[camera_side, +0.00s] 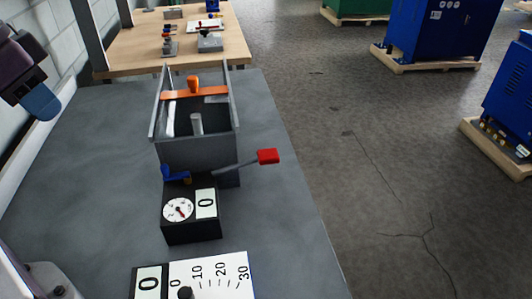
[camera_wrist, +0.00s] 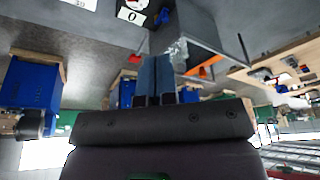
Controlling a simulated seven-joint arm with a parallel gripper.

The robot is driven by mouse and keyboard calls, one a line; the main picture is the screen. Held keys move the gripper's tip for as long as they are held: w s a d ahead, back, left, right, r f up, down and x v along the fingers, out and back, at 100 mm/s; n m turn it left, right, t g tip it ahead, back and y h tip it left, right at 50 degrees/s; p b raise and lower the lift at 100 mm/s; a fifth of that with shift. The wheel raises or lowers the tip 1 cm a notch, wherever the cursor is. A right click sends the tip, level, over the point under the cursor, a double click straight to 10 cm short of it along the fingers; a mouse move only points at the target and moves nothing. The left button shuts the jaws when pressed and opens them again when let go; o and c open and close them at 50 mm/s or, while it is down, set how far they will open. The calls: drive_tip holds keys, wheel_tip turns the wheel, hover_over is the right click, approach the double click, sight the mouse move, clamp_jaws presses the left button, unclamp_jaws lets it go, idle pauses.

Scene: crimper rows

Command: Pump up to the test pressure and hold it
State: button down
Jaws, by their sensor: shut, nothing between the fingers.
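The test pump (camera_side: 193,140) is an open grey tank on the grey bench with an orange bar and knob across its top. Its lever ends in a red handle (camera_side: 268,156) sticking out to the right. A blue valve handle (camera_side: 176,174) sits at the tank's front above a black box with a round dial gauge (camera_side: 178,209) and a display reading 0 (camera_side: 206,204). My gripper (camera_side: 42,105) is shut and empty in the air at the upper left, apart from the pump. In the wrist view its blue fingers (camera_wrist: 164,62) partly overlap the tank (camera_wrist: 185,32).
A scale panel (camera_side: 212,275) marked 0 to 30 and another 0 display (camera_side: 149,284) stand at the front of the bench. A wooden table (camera_side: 130,50) with small items lies beyond. Blue cabinets (camera_side: 438,30) on pallets stand across the floor. The bench left of the pump is clear.

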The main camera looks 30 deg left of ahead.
drive_tip(key=w+d+f+n+g, duration=0.1)
drive_tip(key=w+d+f, duration=0.15)
drive_tip(key=w, duration=0.45)
drive_tip(key=w+d+f+n+g, duration=0.1)
drive_tip(key=w+d+g, duration=0.15)
drive_tip(key=w, duration=0.55)
drive_tip(key=n+g, duration=0.1)
drive_tip(key=n, duration=0.5)
hover_over(267, 152)
drive_tip(key=s+a, duration=0.2)
drive_tip(key=s, duration=0.1)
drive_tip(key=shift+h, duration=0.3)
drive_tip(key=f, duration=1.1)
drive_tip(key=shift+w+f, duration=0.2)
drive_tip(key=shift+f, duration=0.15)
drive_tip(key=shift+w+d+f+n, duration=0.15)
drive_tip(key=shift+w+n, duration=0.2)
drive_tip(key=shift+n, duration=0.05)
drive_tip(key=shift+w+d+f+n, duration=0.1)
drive_tip(key=shift+w+d+n, duration=0.05)
drive_tip(key=shift+w+n, duration=0.2)
drive_tip(key=w+r+n, duration=0.2)
drive_tip(key=shift+d+r+n+t, duration=0.3)
drive_tip(key=shift+d+n+t, duration=0.05)
drive_tip(key=shift+s+n, duration=0.2)
drive_tip(key=shift+n, duration=0.6)
